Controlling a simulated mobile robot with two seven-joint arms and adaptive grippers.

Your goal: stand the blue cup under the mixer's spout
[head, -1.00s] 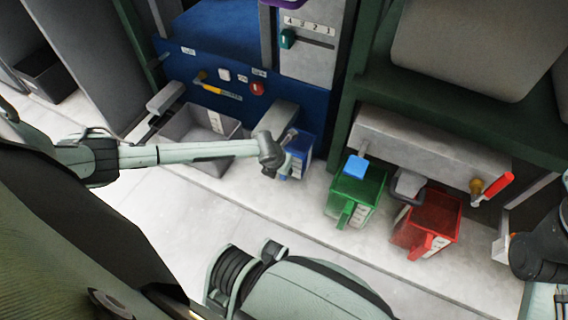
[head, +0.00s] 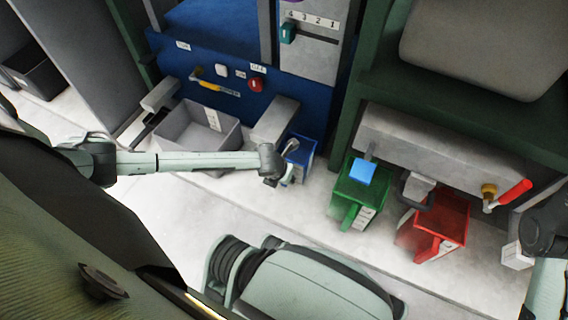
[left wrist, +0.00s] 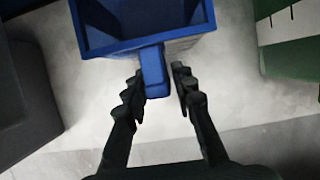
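The blue cup (head: 304,151) stands upright on the pale counter, beside a grey block on the blue machine. In the left wrist view the blue cup (left wrist: 143,35) is at the top, its handle (left wrist: 154,72) pointing towards me. My left gripper (left wrist: 158,76) is open, with the handle between its fingertips; a gap shows on the right side. In the head view my left gripper (head: 283,175) is at the cup's near side, partly hiding it. I cannot tell which fitting is the mixer's spout. My right arm is at the right edge; its gripper is not seen.
A grey bin (head: 190,130) stands left of the blue cup. A green cup (head: 358,190) and a red cup (head: 440,222) stand to the right, under a grey beam (head: 430,145) with fittings. The counter in front of the cups is mostly clear.

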